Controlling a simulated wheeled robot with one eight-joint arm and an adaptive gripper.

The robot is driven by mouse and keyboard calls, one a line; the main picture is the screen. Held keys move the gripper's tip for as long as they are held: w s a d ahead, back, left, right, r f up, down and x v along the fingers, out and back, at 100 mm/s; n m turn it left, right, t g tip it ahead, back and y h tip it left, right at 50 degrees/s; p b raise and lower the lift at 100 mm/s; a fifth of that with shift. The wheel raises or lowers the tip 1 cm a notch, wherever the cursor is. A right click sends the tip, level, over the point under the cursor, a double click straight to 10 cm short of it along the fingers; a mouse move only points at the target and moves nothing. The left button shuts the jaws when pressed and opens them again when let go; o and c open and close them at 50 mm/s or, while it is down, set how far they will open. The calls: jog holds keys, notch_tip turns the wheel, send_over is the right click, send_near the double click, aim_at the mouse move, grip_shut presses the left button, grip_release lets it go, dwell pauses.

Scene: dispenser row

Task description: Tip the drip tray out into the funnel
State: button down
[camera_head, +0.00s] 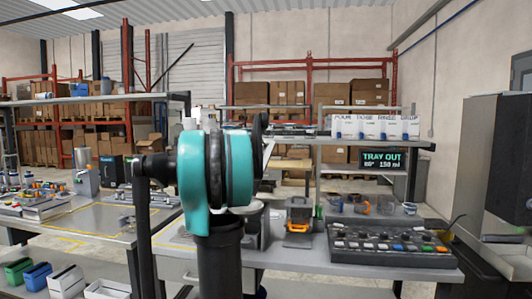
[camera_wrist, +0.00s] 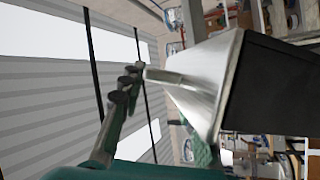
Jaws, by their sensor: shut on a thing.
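In the wrist view a silver, flared metal vessel with a dark side, which looks like the drip tray (camera_wrist: 205,75), fills the middle. A short flat tab on it reaches left to my gripper (camera_wrist: 150,84). My gripper is shut on this tab; one dark-tipped finger shows at the left, and teal parts show below. The vessel appears strongly tilted in this turned view, and its inside is not clear. In the head view my teal arm joint hides most of the gripper and tray. I cannot pick out the funnel in either view.
A display reading "TRAY OUT 80° 150 ml" (camera_head: 383,160) hangs under the shelf (camera_head: 300,138). A grey bench (camera_head: 300,252) carries a button panel (camera_head: 392,246) and an orange-and-grey device (camera_head: 299,214). A left bench (camera_head: 90,222) holds small parts. Bins (camera_head: 66,281) stand low at left.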

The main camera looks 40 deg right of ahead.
jog(key=w+a+n+t, duration=0.8)
jog(key=w+a+n, duration=0.1)
jog(key=n, duration=0.1)
jog(key=shift+f+n+h, duration=0.2)
jog(key=shift+n+h, duration=0.1)
jog(key=shift+n, duration=0.1)
dwell(0.8)
dwell(1.0)
jog(key=s+d+m+g+y, duration=0.2)
jog(key=s+d+m+g, duration=0.8)
jog(key=s+d+m, duration=0.35)
jog(key=s+d+f+m+y, duration=0.3)
jog(key=f+m, duration=0.1)
jog(key=f, duration=0.3)
jog(key=s+d+f+m+y, duration=0.3)
jog(key=s+f+m+y, duration=0.1)
jog(key=f, duration=0.3)
jog(key=shift+d+f+t, duration=0.25)
jog(key=shift+d+t, duration=0.15)
